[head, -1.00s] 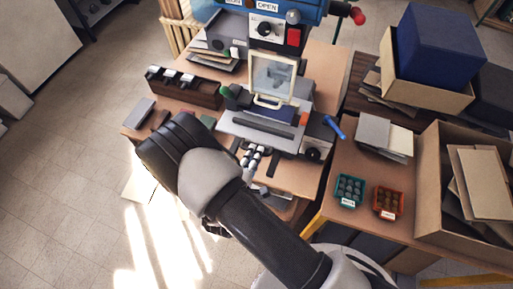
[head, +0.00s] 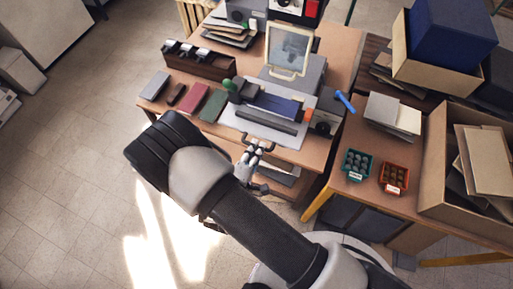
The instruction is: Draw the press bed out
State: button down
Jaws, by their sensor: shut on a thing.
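The press bed (head: 240,121) is a pale grey plate with a dark bar across it, in front of the press (head: 305,72). It stands out toward me over the table's front edge. A dark handle (head: 270,148) is at its front. My gripper (head: 255,149) is at this handle and shut on it; the fingers hide part of the grip. A dark blue piece (head: 276,104) lies behind the bar. A framed clear panel (head: 289,50) stands upright behind it.
A wooden rack (head: 199,64) and several flat covers (head: 210,104) lie left of the press. A blue lever (head: 345,102) sticks out at its right. The right table holds a green crate (head: 357,165), an orange crate (head: 394,177) and cardboard boxes. Floor at the lower left is clear.

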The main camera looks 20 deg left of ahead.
jog(key=shift+s+f, duration=0.1)
jog(key=shift+f, duration=0.05)
jog(key=c, duration=1.9)
grip_release()
jog(key=shift+s, duration=0.2)
jog(key=shift+o, duration=1.2)
jog(key=shift+w, duration=0.1)
jog(key=d+v, duration=0.1)
jog(key=v, duration=1.1)
jog(key=shift+a, duration=0.4)
